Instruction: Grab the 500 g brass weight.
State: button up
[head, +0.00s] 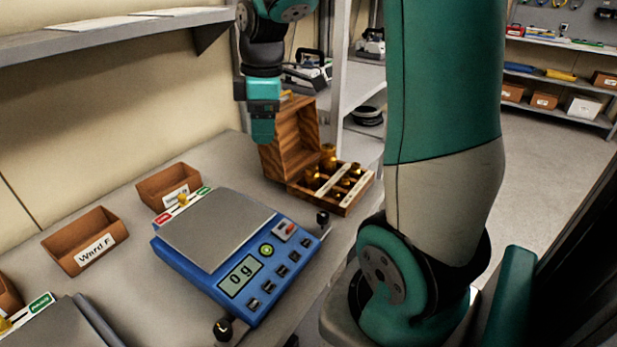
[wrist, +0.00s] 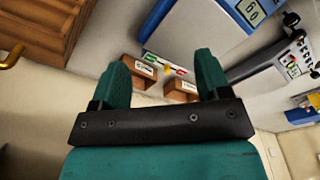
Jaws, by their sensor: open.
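An open wooden case (head: 296,140) stands at the far end of the bench with its lid up. Several brass weights sit in its tray, with a taller one (head: 328,158) at the back and another (head: 312,178) at the left. I cannot read any mass marking, so I cannot tell which is the 500 g weight. My gripper (head: 263,130) hangs in front of the case lid, to the left of the weights and apart from them. In the wrist view its two teal fingers (wrist: 163,78) are spread with nothing between them. The case's wood (wrist: 42,30) shows at upper left there.
A blue scale (head: 215,232) reading 0 g stands on the bench before the case. Brown bins (head: 85,240) line the wall side. A second scale (head: 50,328) is at the lower left. A wall shelf (head: 110,35) hangs above. Metal shelving (head: 355,85) stands behind the case.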

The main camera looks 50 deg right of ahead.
jog(key=n, duration=0.1)
send_over(311, 166)
jog(key=f, duration=0.2)
jog(key=shift+g+h, duration=0.3)
jog(key=shift+g, duration=0.1)
notch_tip(311, 166, down, 11)
jog(key=shift+w+a+r+p, duration=0.1)
jog(key=shift+p, duration=0.25)
jog(key=f, duration=0.3)
jog(key=f+p, duration=0.1)
jog(key=f, duration=0.1)
jog(key=shift+s+f, duration=0.2)
jog(key=shift+f, duration=0.2)
grip_shut()
jog(key=shift+r, duration=0.1)
